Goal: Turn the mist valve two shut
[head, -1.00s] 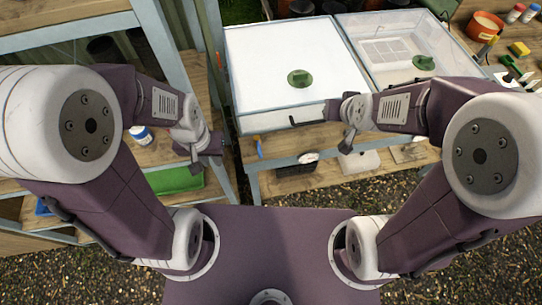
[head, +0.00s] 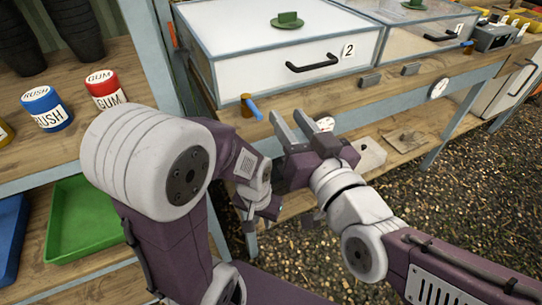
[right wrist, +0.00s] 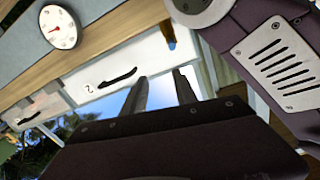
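The likely mist valve two is a small valve with a brown body and a blue lever (head: 253,107). It sits at the bench's front edge, at the left front corner of the white box labelled 2 (head: 318,64). Its blue lever also shows in the right wrist view (right wrist: 168,34). My right gripper (head: 288,118) is open and empty, its two fingers apart, to the right of and a little below the valve in the head view. My left gripper (head: 260,211) hangs lower, below the bench edge; its finger gap is unclear.
Dials (head: 438,87) are on the bench front. A clear-topped box (head: 412,28) stands right of box 2. The left shelf holds labelled jars (head: 47,108) and a green tray (head: 88,215). A lower shelf (head: 405,134) lies under the bench.

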